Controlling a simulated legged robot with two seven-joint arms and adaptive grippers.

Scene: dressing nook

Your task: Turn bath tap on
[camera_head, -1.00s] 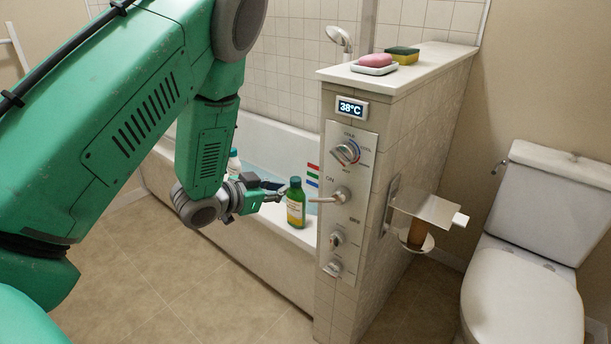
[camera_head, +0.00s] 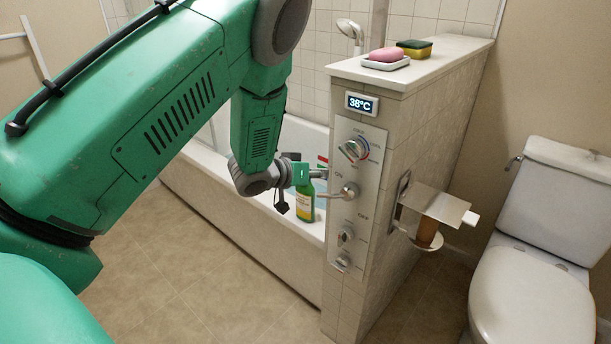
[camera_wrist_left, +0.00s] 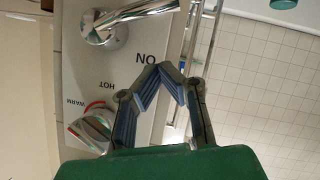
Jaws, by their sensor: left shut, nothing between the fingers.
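The tap lever (camera_head: 345,192) is a chrome handle on the light control panel (camera_head: 371,150) and points left, between the words ON above and OFF below. In the left wrist view the lever (camera_wrist_left: 108,28) appears upside down at the top left, with the ON label (camera_wrist_left: 147,57) beside the fingers. My left gripper (camera_head: 318,173) is shut and empty, just left of the panel and slightly above the lever's end. In the left wrist view its fingertips (camera_wrist_left: 172,74) meet near ON, apart from the lever. My right gripper is not in view.
A temperature dial (camera_head: 352,149) sits above the lever, and smaller knobs (camera_head: 345,235) below. A green bottle (camera_head: 306,203) stands on the bath rim behind my gripper. A paper holder (camera_head: 440,203) juts from the wall's right side, near the toilet (camera_head: 535,270).

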